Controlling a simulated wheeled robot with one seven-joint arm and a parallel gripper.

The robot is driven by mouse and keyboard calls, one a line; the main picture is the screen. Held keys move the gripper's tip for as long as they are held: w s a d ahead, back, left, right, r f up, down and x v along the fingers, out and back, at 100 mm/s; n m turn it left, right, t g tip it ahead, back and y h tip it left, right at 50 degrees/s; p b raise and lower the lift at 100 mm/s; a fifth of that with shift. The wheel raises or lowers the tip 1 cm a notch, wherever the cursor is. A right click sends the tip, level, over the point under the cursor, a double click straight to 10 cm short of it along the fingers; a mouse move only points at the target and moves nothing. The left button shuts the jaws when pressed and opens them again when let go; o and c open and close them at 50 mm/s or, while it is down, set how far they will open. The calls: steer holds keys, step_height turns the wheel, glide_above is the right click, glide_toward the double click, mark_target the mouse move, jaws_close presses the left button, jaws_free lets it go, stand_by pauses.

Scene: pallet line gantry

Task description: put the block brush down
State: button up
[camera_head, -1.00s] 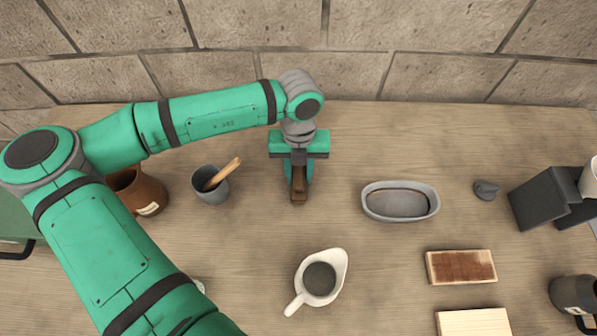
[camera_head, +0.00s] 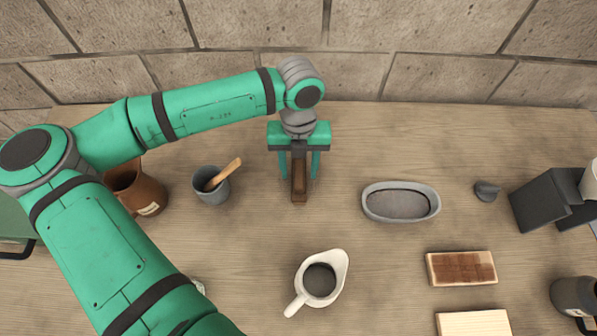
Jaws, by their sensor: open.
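The block brush (camera_head: 299,184), a narrow dark brown piece seen from above, is at the middle back of the wooden table, its long side running from back to front. My gripper (camera_head: 299,178) points down over it and is open. One green finger stands on each side of the brush, with a visible gap between finger and brush. The brush seems to rest on the table top. Its back end is hidden under the gripper body.
A grey cup with a wooden handle (camera_head: 212,187) and a brown jug (camera_head: 137,191) stand to the left. A grey oval dish (camera_head: 434,206) lies to the right, a white pitcher (camera_head: 320,281) in front. A brown-topped block (camera_head: 461,268) lies front right. Bare table surrounds the brush.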

mark_target(299, 167)
step_height(299, 167, up, 9)
steer(key=shift+w+r, duration=0.2)
steer(key=shift+w, duration=0.2)
stand_by(0.4)
